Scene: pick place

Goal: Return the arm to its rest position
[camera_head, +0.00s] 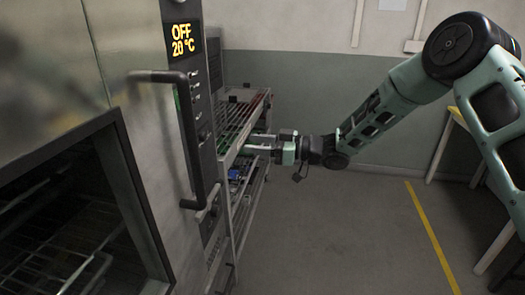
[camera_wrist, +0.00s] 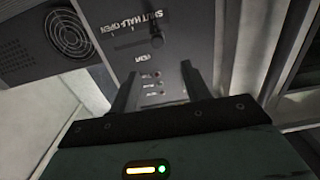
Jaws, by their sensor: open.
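My gripper (camera_head: 268,146) is at the end of my outstretched arm, in the middle of the head view. It is beside a wire-shelf rack that stands past the oven, and its fingertips are partly lost against the rack. In the wrist view my gripper (camera_wrist: 158,85) shows two dark fingers standing apart, with nothing between them. Behind them is a grey panel (camera_wrist: 140,52) with the label "SHUT HALF-OPEN" and small buttons.
A large metal oven (camera_head: 150,95) with a handle (camera_head: 190,140) and a display reading "OFF 20 °C" fills the left. The rack (camera_head: 240,125) holds small coloured items. The grey floor (camera_head: 340,235) is clear up to a yellow line (camera_head: 432,235). A table (camera_head: 458,116) stands at right.

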